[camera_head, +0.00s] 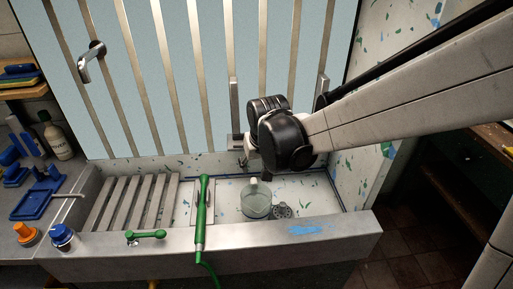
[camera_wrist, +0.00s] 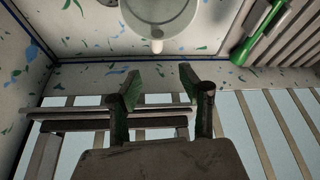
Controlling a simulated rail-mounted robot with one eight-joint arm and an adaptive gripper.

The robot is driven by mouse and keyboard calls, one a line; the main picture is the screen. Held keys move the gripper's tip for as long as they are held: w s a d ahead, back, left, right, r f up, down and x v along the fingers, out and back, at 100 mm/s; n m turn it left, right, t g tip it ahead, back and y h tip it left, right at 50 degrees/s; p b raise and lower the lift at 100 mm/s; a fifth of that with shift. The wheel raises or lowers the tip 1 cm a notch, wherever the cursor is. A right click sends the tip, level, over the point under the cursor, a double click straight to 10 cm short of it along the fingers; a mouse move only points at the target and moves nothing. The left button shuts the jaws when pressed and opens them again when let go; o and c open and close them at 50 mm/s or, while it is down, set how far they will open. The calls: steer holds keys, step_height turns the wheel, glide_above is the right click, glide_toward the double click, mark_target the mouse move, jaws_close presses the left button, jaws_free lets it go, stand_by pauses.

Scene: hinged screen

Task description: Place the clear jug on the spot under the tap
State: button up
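The clear jug (camera_head: 256,200) stands upright in the sink basin, next to a round grey drain piece (camera_head: 282,211). In the wrist view the jug (camera_wrist: 160,14) is cut off by the top edge, with its pale handle towards my gripper. My gripper (camera_wrist: 158,84) is open and empty, its two green-padded fingers apart and short of the jug. In the head view the gripper is mostly hidden by my dark wrist joint, above and behind the jug.
A green hose sprayer (camera_head: 202,208) stands left of the jug, beside a slatted drainer (camera_head: 135,202). The sink's front rim (camera_head: 330,232) and the speckled back wall bound the basin. The basin's right side is clear.

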mark_target(254, 178)
steer(key=x, duration=0.8)
steer(key=shift+d+x, duration=0.2)
steer(key=shift+x, duration=0.7)
steer(key=shift+d+x, duration=0.2)
steer(key=shift+x, duration=1.55)
jaws_close()
